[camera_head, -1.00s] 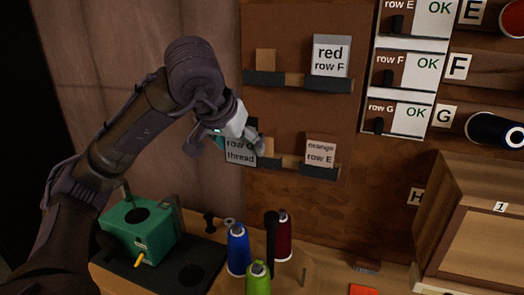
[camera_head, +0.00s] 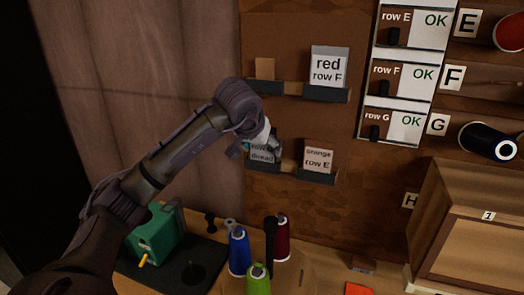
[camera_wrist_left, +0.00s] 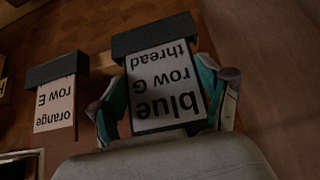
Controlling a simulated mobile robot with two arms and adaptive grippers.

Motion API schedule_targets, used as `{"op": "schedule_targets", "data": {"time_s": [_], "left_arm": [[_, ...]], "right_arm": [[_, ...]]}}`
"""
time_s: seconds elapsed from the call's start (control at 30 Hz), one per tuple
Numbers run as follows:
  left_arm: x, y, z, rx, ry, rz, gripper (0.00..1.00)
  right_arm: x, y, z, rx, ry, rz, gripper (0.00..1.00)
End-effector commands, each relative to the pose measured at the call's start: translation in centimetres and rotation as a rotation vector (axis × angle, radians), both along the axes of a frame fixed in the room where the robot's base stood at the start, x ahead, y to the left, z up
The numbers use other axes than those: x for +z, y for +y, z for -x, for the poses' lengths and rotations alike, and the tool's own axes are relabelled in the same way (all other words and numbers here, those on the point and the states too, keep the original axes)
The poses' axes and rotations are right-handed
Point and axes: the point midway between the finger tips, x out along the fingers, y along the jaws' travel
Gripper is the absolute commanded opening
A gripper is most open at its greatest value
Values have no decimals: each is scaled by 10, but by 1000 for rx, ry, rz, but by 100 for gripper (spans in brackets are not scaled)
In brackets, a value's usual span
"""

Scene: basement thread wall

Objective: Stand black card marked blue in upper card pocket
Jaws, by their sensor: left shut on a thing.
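The black card (camera_head: 262,154), with a white label reading "blue row G thread", is at the lower left card pocket (camera_head: 264,167) on the brown board. It also shows upside down in the left wrist view (camera_wrist_left: 165,90). Its lower edge meets the dark pocket lip (camera_wrist_left: 153,37) and seems to be behind it; the depth is hidden. My left gripper (camera_head: 262,143) is shut on the card, with a finger at each side edge in the wrist view. The upper left pocket (camera_head: 264,87) has only a plain tan plate showing. My right gripper is out of view.
A "red row F" card (camera_head: 328,68) stands in the upper right pocket and an "orange row E" card (camera_head: 318,159) in the lower right one. Thread spools (camera_head: 238,252) and a green box (camera_head: 155,240) stand below on the bench. A wooden cabinet (camera_head: 465,225) is at right.

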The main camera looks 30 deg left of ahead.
Motion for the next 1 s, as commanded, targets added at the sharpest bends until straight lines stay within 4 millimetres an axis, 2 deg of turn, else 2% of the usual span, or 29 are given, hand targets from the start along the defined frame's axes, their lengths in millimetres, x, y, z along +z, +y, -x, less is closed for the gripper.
{"op": "schedule_targets", "data": {"time_s": [0.07,0.17,0.53,0.57,0.7,1.0], "left_arm": [[-11,0,0,-1,3,1,62],[-14,0,-3,-2,1,1,62],[-20,1,-3,-1,0,-1,62],[-20,0,-3,-1,0,0,79],[-19,0,-3,-1,0,0,100],[-18,0,-3,-2,0,1,100]], "right_arm": [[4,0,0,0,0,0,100],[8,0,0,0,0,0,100],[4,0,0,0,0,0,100],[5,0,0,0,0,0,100],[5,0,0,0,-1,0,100],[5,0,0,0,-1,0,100]]}}
